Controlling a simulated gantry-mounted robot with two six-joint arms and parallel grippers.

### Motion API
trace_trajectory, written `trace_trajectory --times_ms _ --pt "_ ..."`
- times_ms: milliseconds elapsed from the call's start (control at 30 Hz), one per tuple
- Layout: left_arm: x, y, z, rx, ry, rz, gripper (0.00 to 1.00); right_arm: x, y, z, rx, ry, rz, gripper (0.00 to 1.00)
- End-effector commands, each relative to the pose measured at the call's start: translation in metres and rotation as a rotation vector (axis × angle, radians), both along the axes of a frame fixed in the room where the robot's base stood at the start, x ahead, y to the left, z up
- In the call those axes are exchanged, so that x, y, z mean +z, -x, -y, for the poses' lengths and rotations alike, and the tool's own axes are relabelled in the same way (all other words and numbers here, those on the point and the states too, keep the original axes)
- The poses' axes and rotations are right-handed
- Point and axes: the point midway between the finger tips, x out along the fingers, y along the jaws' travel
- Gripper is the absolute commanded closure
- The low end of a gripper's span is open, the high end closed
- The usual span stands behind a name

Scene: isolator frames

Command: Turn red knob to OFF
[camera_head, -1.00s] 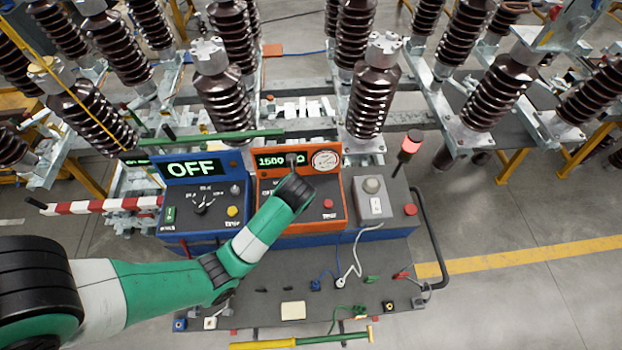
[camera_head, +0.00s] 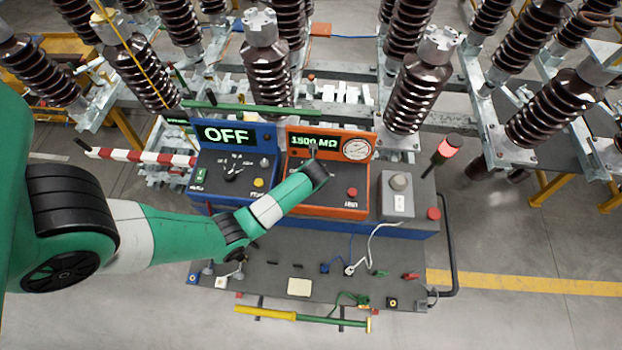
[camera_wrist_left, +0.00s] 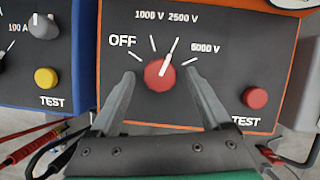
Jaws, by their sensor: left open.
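The red knob (camera_wrist_left: 159,74) is on the dark panel of the orange tester (camera_wrist_left: 285,70). Its white pointer line aims up and slightly right, toward the 2500 V mark. The OFF label (camera_wrist_left: 122,41) is at the knob's upper left. My left gripper (camera_wrist_left: 160,78) is open, with one finger on each side of the knob and a visible gap to each. In the head view the orange tester (camera_head: 362,187) shows 1500 MΩ, and my left wrist hides the knob. My right gripper is not in view.
A blue tester (camera_head: 268,192) reading OFF stands left of the orange one. A red TEST button (camera_wrist_left: 255,98) is right of the knob. A grey box (camera_head: 397,207) and a red lamp (camera_head: 449,145) stand to the right. Cables lie on the bench (camera_head: 300,258).

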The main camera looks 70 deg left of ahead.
Motion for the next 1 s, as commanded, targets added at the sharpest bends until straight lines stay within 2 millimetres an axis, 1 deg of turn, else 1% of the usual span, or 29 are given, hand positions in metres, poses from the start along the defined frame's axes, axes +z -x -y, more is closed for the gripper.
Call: trace_trajectory --times_ms 33,100,300,333,467,500,567,600,667,700,767,800,1000 --pt "-0.004 -0.0005 -0.0017 0.001 0.0 0.0 0.19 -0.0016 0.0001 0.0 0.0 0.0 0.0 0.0" --pt "-0.006 -0.0008 -0.0027 0.001 0.0 0.001 0.19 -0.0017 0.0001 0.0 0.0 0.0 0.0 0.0" --pt "-0.0058 -0.001 -0.0029 0.001 -0.001 0.002 0.19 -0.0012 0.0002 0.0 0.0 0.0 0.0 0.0" --pt "-0.0057 -0.001 -0.0028 0.001 -0.001 0.002 0.21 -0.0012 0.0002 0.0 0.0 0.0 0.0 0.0" --pt "-0.0056 -0.0011 -0.0028 0.001 -0.001 0.002 0.44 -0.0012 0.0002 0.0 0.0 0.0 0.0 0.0" --pt "-0.0056 -0.001 -0.0027 0.001 -0.001 0.002 0.51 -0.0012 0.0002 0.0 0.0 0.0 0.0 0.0" --pt "-0.0056 -0.001 -0.0027 0.001 -0.001 0.002 0.62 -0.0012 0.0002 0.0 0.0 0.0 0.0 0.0" --pt "-0.0056 -0.001 -0.0027 0.001 -0.001 0.002 0.69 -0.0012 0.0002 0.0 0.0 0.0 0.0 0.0" --pt "-0.0055 -0.001 -0.0027 0.001 -0.001 0.002 0.8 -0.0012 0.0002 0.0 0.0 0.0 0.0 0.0" --pt "-0.0055 -0.001 -0.0027 0.001 -0.001 0.002 0.87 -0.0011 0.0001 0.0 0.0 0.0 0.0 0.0" --pt "-0.0055 -0.001 -0.0027 0.001 -0.001 0.002 0.98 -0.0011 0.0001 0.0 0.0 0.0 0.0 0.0" --pt "-0.0055 -0.001 -0.0027 0.001 -0.001 0.002 1.0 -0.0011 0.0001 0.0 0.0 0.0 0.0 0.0" --pt "-0.0051 -0.0013 -0.0026 0.01 -0.001 0.001 1.0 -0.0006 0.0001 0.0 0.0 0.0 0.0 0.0"
